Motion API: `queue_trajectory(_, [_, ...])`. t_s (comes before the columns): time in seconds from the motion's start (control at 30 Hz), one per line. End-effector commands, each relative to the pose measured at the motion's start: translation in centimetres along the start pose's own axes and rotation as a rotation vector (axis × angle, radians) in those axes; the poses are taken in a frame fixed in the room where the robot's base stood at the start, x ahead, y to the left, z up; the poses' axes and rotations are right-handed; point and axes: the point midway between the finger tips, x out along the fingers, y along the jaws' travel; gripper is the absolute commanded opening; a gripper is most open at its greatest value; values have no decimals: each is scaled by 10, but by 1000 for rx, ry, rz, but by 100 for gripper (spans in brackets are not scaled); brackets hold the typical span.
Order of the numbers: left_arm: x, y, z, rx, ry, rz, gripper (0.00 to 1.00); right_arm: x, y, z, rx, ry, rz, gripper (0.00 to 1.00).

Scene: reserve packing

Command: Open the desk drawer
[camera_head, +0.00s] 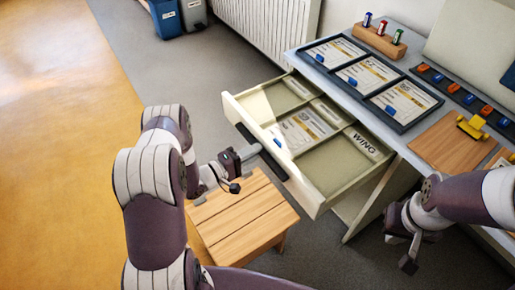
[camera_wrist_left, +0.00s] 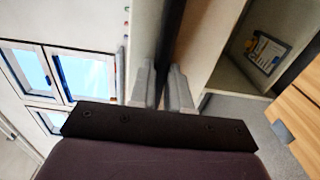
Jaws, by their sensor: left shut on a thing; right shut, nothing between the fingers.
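The desk drawer (camera_head: 240,108) stands pulled well out from the desk (camera_head: 350,222), so its inside with several compartments shows in the head view. A dark bar handle (camera_head: 268,158) runs along its front. My left gripper (camera_head: 254,150) is shut on this handle. In the left wrist view the two grey fingers of my left gripper (camera_wrist_left: 162,88) close on the dark handle bar (camera_wrist_left: 172,35). My right gripper (camera_head: 407,250) is shut and empty, low in front of the desk, apart from the drawer.
Printed cards (camera_head: 305,130) lie in the drawer. On the desk are a dark three-part tray (camera_head: 345,62), a wooden block with pens (camera_head: 378,40) and a wooden board (camera_head: 450,147). A wooden stool (camera_head: 240,215) stands below my left gripper. Bins (camera_head: 167,18) and a radiator (camera_head: 265,28) are behind.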

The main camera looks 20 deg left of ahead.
Motion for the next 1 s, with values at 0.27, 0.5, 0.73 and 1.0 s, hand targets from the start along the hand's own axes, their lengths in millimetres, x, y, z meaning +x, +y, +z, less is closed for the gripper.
queue_trajectory(0.27, [-3,0,0,0,-1,-1,0,-1,0,0,0,0,0,0])
queue_trajectory(0.5, [-3,0,0,0,-1,-1,33,-1,0,0,0,0,0,0])
queue_trajectory(0.73, [-3,0,0,0,-1,0,43,-1,0,0,0,0,0,0])
queue_trajectory(1.0, [-24,0,-1,0,4,-2,43,-1,0,0,0,0,0,0])
